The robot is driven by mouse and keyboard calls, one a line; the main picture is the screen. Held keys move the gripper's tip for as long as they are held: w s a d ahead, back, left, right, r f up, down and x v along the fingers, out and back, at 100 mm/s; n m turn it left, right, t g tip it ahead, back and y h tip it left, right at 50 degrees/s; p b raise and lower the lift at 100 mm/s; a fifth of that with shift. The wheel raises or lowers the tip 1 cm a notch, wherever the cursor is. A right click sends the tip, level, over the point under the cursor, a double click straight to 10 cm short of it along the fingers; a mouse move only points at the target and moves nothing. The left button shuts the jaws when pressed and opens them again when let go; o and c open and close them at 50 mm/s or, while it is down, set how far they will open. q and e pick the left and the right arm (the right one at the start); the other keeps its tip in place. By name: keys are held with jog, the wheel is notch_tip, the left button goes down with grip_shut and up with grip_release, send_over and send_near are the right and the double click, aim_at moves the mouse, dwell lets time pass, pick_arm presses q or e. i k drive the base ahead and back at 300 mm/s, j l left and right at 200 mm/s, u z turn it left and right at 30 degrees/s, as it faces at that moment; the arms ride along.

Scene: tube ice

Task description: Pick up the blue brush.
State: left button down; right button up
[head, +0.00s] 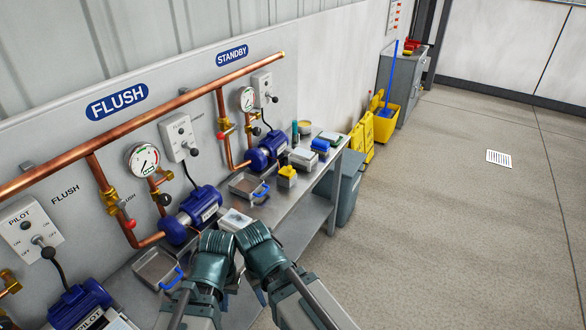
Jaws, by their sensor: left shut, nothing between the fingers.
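A small blue block-shaped object with a pale lower part, which looks like the blue brush (320,146), lies on the grey bench towards its far end. A similar yellow piece (287,174) stands nearer. My left gripper (216,241) is at the bottom centre, shut and empty, well short of the blue brush. My right arm ends close beside it at the right; its fingers cannot be made out. My arms hide part of the near bench.
The bench (306,200) runs along the wall under copper pipes (130,119) and blue pumps (200,203). Metal trays with blue handles (172,279) and a white box (234,220) lie nearby. A yellow bucket (386,124) stands beyond.

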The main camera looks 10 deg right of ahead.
aim_at(321, 146)
jog(key=i+l, duration=0.25)
jog(key=i+l+u, duration=0.1)
jog(key=i+l, duration=0.2)
jog(key=l, duration=0.15)
jog(key=i+l, duration=0.25)
jog(key=l, duration=0.15)
jog(key=i+l, duration=0.25)
jog(key=l, duration=0.15)
jog(key=i+l+u, duration=0.1)
jog(key=i+l, duration=0.4)
jog(key=l, duration=0.25)
jog(key=i+l, duration=0.25)
jog(key=l, duration=0.15)
jog(key=i+l+u, duration=0.1)
jog(key=i+l, duration=0.15)
jog(key=l, duration=0.15)
